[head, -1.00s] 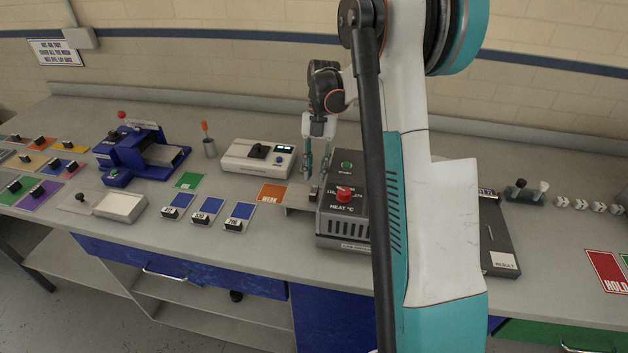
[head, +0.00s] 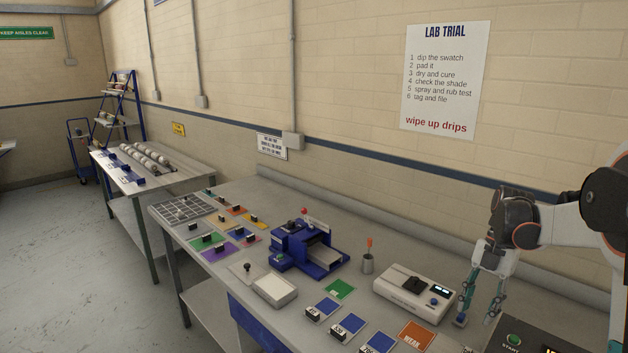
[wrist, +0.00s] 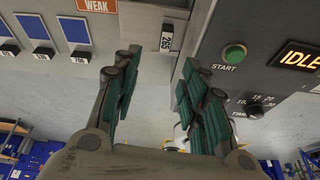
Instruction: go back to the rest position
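My gripper (head: 477,314) hangs pointing down at the right of the head view, over the bench beside the dryer box. In the wrist view, its two green-padded fingers (wrist: 158,64) are spread apart with nothing held between them. Beyond the fingertips, a small black clip marked 203 (wrist: 167,38) sits at the dryer's side. The dryer (head: 540,342) shows only partly in the head view; its green START button (wrist: 234,54) and IDLE display (wrist: 299,59) show in the wrist view.
Left of my gripper stands a white instrument (head: 411,292). An orange WEAK card (head: 416,336), several blue swatches (head: 351,323), a cup with an orange-handled tool (head: 368,262) and a blue padder (head: 300,250) lie along the bench. The wall is behind.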

